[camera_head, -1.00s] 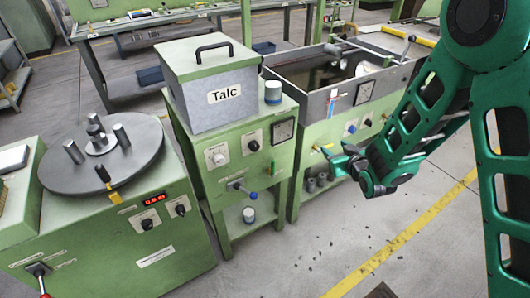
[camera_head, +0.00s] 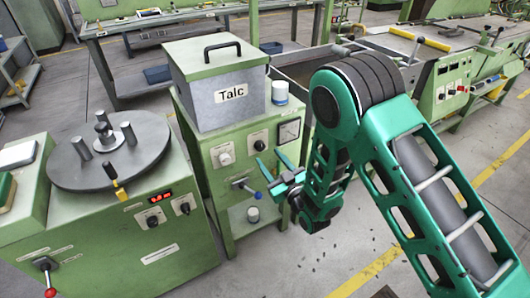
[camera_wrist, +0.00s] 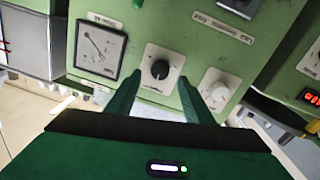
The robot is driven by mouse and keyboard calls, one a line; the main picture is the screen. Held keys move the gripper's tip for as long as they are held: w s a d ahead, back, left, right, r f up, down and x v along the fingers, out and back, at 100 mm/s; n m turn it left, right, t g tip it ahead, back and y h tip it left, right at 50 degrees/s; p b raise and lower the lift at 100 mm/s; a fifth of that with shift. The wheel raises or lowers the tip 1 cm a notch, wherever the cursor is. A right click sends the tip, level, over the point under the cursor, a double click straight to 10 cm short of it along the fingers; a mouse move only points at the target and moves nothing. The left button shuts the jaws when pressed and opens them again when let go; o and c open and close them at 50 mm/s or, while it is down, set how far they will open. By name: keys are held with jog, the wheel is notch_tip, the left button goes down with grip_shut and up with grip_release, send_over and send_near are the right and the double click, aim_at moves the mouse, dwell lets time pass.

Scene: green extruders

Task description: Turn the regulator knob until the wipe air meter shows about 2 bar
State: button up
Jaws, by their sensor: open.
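A black knob (camera_head: 259,145) sits on a white plate on the front of the green cabinet under the Talc box. In the wrist view the black knob (camera_wrist: 160,69) shows between my fingertips. A square white-faced meter (camera_head: 289,131) is to its right in the head view; in the wrist view the meter (camera_wrist: 98,49) is at the left with a thin needle. Its scale numbers are too small to read. My gripper (camera_head: 271,165) is open and empty in front of the panel, its fingers (camera_wrist: 159,82) pointing at the knob with no contact visible.
A pale knob (camera_head: 226,157) is beside the black one. The Talc box (camera_head: 228,95) and a jar (camera_head: 279,92) stand on top. A round turntable machine (camera_head: 108,152) is at left. My arm hides much of the trough unit.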

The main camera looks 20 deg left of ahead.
aim_at(262, 148)
jog(key=shift+x, duration=2.6)
jog(key=shift+c, duration=0.6)
jog(key=c, duration=0.9)
